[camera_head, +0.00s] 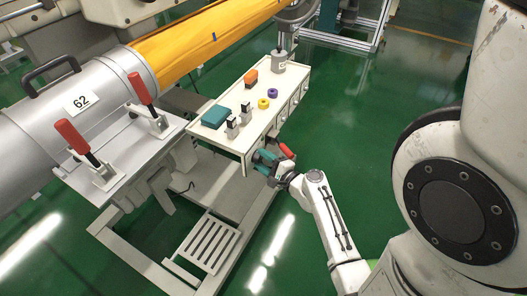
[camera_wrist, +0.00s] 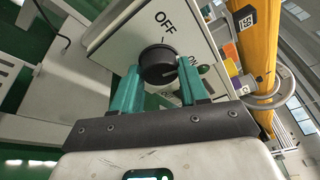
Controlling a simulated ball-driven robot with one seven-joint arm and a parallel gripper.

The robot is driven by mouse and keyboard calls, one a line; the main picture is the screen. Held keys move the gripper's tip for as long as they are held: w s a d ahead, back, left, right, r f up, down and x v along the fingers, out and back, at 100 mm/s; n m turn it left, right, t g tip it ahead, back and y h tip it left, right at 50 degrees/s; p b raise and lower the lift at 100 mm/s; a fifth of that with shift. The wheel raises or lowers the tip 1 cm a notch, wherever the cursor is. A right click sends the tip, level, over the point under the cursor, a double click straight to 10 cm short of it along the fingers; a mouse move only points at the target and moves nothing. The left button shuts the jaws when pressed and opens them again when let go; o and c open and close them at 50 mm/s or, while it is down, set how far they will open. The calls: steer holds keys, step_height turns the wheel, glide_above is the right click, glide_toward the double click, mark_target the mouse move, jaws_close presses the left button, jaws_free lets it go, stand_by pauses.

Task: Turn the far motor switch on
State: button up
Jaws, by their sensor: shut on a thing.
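A black round motor switch knob (camera_wrist: 158,66) shows in the wrist view on a white panel (camera_wrist: 112,38). The word OFF is printed above it and ON to its right. The teal fingers of my gripper (camera_wrist: 158,84) are shut on the knob, one on each side. Which way the knob points is not clear. In the head view my gripper (camera_head: 268,162) is at the near end of the white control box (camera_head: 245,150) and hides the knob. Other small controls (camera_head: 293,103) show along the box's right side.
Red-handled clamps (camera_head: 140,89) stand left, beside the grey tube (camera_head: 60,115). Green floor (camera_head: 350,110) is open to the right.

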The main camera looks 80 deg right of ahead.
steer(key=m+p, duration=0.1)
steer(key=p, duration=0.1)
steer(key=m+y+p, duration=0.1)
steer(key=m+p, duration=0.1)
steer(key=p, duration=0.1)
steer(key=shift+r+g, duration=0.3)
steer(key=shift+r, duration=0.1)
steer(key=shift+d+f+m+y+p, duration=0.1)
steer(key=shift+f+m+y+p, duration=0.15)
steer(key=shift+m+p, duration=0.5)
steer(key=o, duration=1)
steer(key=shift+o, duration=0.2)
steer(key=shift+s, duration=0.1)
steer(key=v, duration=1)
steer(key=shift+s+p, duration=0.25)
steer(key=shift+p, duration=0.1)
steer(key=shift+r, duration=0.15)
